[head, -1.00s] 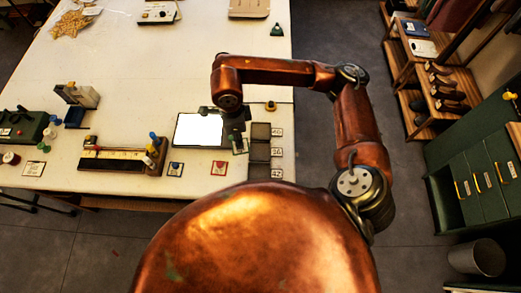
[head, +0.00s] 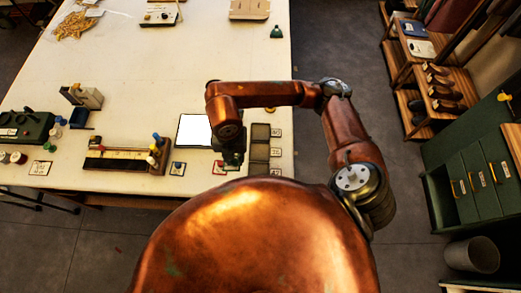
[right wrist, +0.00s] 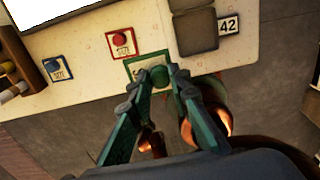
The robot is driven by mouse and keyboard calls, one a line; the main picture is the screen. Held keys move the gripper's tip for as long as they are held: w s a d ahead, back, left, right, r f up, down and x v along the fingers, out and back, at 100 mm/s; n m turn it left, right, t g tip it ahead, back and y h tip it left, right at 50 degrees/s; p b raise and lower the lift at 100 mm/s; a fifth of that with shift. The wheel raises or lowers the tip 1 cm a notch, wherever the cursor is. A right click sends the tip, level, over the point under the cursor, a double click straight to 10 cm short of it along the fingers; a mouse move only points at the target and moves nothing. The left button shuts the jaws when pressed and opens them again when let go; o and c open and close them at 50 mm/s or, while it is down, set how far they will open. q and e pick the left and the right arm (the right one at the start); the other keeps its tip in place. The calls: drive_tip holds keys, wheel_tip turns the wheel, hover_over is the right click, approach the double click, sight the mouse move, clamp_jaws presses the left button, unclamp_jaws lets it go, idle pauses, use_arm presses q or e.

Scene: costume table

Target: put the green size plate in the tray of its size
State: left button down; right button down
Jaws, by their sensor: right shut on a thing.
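The green size plate (right wrist: 137,67), a small tile with a green border and a green knob, shows in the right wrist view. My right gripper (right wrist: 160,80) is shut on its knob; the fingers cover part of the plate and its number is not readable. In the head view my right gripper (head: 233,160) is at the table's front edge, just left of the trays. Three dark trays stand in a column: back (head: 260,132), middle (head: 260,151) and front (head: 258,168). The tray (right wrist: 195,30) beside the label 42 (right wrist: 228,26) shows in the right wrist view. My left gripper is not in view.
A red plate (right wrist: 121,42) and a blue plate (right wrist: 58,67) lie left of the green one. A white screen (head: 194,130) lies behind them. A wooden rack with coloured pegs (head: 125,157) stands further left. The table's middle is clear.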

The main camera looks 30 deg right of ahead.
drive_tip(key=w+d+f+p, duration=0.2)
drive_tip(key=w+d+f, duration=0.15)
drive_tip(key=d, duration=0.55)
drive_tip(key=p, duration=0.1)
hover_over(263, 152)
drive_tip(key=a, duration=0.1)
wheel_tip(263, 152, down, 5)
drive_tip(key=shift+s+f, duration=0.1)
drive_tip(key=shift+s, duration=0.05)
drive_tip(key=shift+d+f, duration=0.25)
drive_tip(key=shift+f, duration=0.05)
drive_tip(key=f+p, duration=0.1)
drive_tip(key=f, duration=0.2)
drive_tip(key=shift+d+p, duration=0.2)
drive_tip(key=shift+p, duration=0.2)
drive_tip(key=shift+f, duration=0.3)
drive_tip(key=shift+f, duration=0.15)
drive_tip(key=c, duration=1.8)
unclamp_jaws()
